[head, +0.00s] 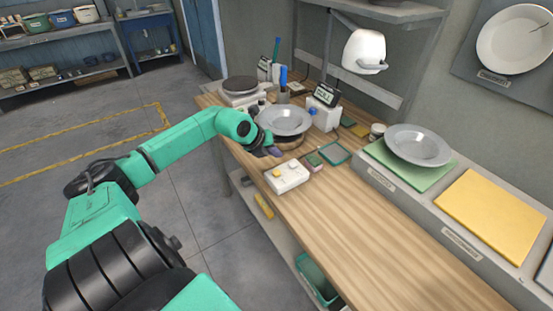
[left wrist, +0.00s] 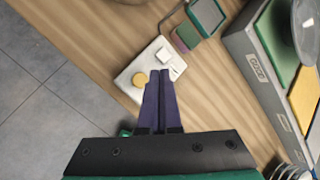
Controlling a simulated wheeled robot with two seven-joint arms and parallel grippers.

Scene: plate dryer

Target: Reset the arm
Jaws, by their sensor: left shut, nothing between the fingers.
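My left arm reaches in from the left of the head view. My left gripper (head: 275,150) is over the near edge of the wooden workbench (head: 350,215), just in front of a grey plate (head: 286,119) on a round base. In the left wrist view the dark purple fingers (left wrist: 160,76) are together with nothing between them. They overlap the view of a white control box (left wrist: 150,68) with a yellow knob and a white button. That control box (head: 287,176) also shows in the head view. My right gripper is not in view.
A second grey plate (head: 418,146) rests on a green mat (head: 380,156) at the right, beside a yellow mat (head: 490,214). The front bench surface is clear.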

